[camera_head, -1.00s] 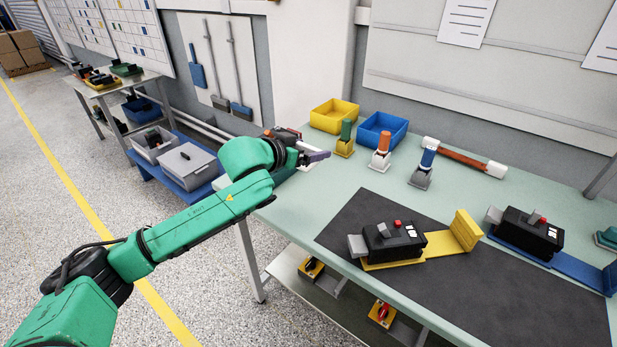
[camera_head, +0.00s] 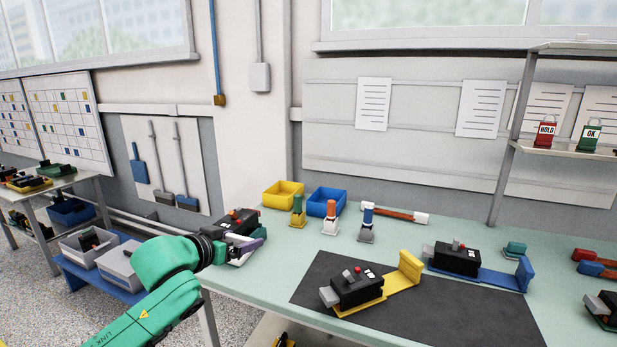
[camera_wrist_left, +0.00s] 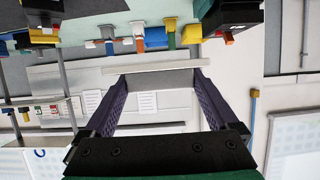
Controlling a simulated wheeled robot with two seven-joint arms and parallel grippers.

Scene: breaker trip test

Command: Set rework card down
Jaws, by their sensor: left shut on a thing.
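My left gripper (camera_head: 250,247) is over the left end of the green bench (camera_head: 270,285). Its dark purple fingers are shut on a thin pale card, which I take for the rework card (camera_head: 240,257). In the left wrist view the card (camera_wrist_left: 160,78) spans the gap between both fingertips, showing as a white edge and a grey face. Anything written on it cannot be read. Whether the card touches the bench is hidden by the gripper. A black breaker with red parts (camera_head: 238,221) is just behind the gripper. My right gripper is not in view.
A yellow bin (camera_head: 282,194), a blue bin (camera_head: 326,202) and three stamp-like tools, one of them orange (camera_head: 330,218), stand right of the gripper. Breakers on yellow (camera_head: 405,272) and blue (camera_head: 500,277) stands are farther right. Red HOLD and green OK tags sit on a shelf (camera_head: 560,151).

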